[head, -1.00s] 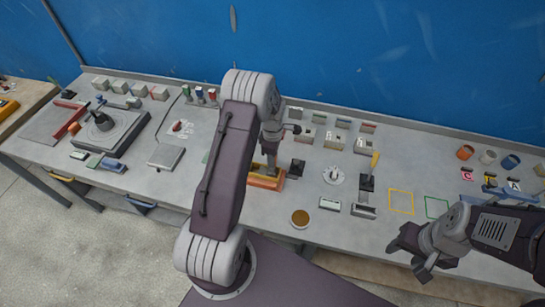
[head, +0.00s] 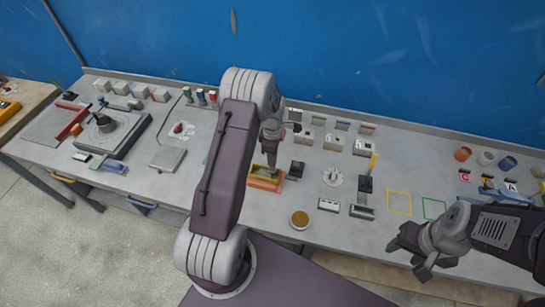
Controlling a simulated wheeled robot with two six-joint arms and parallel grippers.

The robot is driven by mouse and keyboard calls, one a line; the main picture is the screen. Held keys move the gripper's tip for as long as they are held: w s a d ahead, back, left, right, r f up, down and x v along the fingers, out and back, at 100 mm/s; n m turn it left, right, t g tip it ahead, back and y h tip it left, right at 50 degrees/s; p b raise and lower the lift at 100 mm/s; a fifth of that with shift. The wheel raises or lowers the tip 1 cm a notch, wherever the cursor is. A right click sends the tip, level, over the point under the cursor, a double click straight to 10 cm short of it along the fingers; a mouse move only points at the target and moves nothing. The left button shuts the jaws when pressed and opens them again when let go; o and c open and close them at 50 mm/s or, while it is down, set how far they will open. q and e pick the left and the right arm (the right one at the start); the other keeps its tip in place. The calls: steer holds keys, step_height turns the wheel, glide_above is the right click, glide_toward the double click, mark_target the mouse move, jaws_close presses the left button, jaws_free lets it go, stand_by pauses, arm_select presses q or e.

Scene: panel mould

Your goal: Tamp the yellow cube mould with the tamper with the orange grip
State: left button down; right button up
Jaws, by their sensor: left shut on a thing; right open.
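My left gripper (head: 272,137) is shut on a slim upright tool, seemingly the tamper (head: 272,157). Its grip is mostly hidden by the fingers, so I cannot tell its colour. The tool's lower end is at an orange-and-yellow open box (head: 264,184), seemingly the yellow cube mould; I cannot tell whether they touch. My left arm hides the area left of the box. A yellow-handled tool (head: 373,162) with a dark foot stands further right. My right gripper (head: 422,262) is open and empty in front of the bench's right part.
A dark block (head: 297,168) stands close right of the box. A round brown-filled dish (head: 300,219) lies in front. Small moulds (head: 333,140) line the back. Yellow (head: 400,203) and green (head: 434,208) outlines mark bare bench. Cups (head: 486,158) stand at the right.

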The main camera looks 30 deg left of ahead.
arm_select(q)
steer(key=shift+f, duration=0.15)
steer(key=shift+f+b, duration=1.35)
steer(key=shift+f, duration=0.45)
steer(key=shift+w, duration=0.1)
steer(key=shift+r, duration=0.15)
steer(key=shift+r+p, duration=1.4)
steer(key=shift+r, duration=0.35)
step_height(320, 180, up, 7)
steer(key=p, duration=0.5)
steer(key=shift+r, duration=0.1)
